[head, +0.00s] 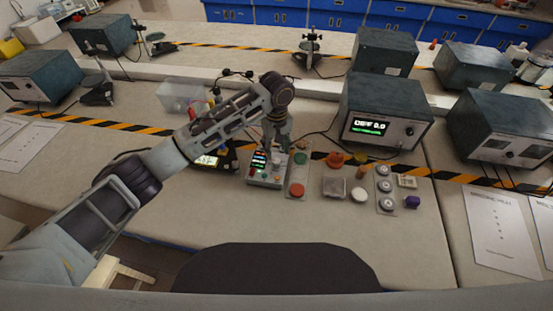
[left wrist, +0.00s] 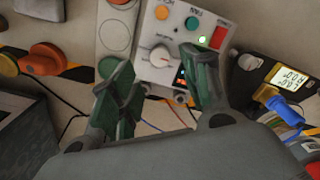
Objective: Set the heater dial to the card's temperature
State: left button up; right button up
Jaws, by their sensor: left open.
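A small pale control box (head: 258,182) stands on the bench, with a dark display, a dial and coloured buttons; it shows larger in the left wrist view (left wrist: 187,22). Its dial, a white round knob (left wrist: 160,57) with a scale around it, lies between and just beyond my left fingertips. My left gripper (head: 277,143) is over the box from behind, pointing down. It is open, its green-grey fingers (left wrist: 165,82) spread to either side of the knob; I see no contact. The dial's exact setting is too small to read. I cannot make out a temperature card. My right gripper is not in view.
A panel with a red button (head: 297,190) is beside the box. A yellow-black meter (left wrist: 285,85) with cables is on its other side. The bench front is mostly clear.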

aim_at(277, 161)
pick_arm(q)
jog(key=shift+f, duration=3.25)
grip_shut()
